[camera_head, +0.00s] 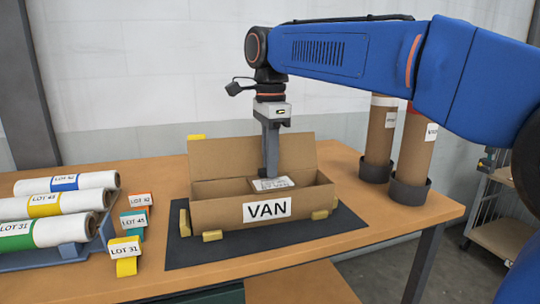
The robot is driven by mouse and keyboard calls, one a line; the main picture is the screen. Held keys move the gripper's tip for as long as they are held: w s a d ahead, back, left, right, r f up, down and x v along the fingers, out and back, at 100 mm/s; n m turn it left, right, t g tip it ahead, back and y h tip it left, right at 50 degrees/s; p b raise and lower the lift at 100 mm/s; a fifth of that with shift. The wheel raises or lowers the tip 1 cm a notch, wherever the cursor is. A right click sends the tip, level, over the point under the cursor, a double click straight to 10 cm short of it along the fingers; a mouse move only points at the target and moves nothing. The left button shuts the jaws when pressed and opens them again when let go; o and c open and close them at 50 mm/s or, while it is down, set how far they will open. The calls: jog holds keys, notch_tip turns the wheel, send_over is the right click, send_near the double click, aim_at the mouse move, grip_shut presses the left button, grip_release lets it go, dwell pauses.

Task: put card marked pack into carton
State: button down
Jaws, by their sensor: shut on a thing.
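The carton (213,211) is an open brown box with a white label reading VAN on its front. Its back flap stands up. It sits on a dark mat (345,224) on the table. My gripper (271,179) points straight down into the carton and is shut on a white card (272,184) with dark print. The card is at about the level of the carton's rim, inside its opening. The print is too small to read surely. Whether the card touches the carton's floor cannot be told.
White rolls (60,204) with coloured bands lie on a rack at the left. Lot tags (125,255) stand beside them. Two brown tubes (412,150) in dark cups stand at the back right, one labelled VAN. Yellow blocks (212,236) sit around the carton.

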jog(key=c, duration=1.6)
grip_release()
notch_tip(320, 180, up, 12)
jog(key=shift+f, duration=0.1)
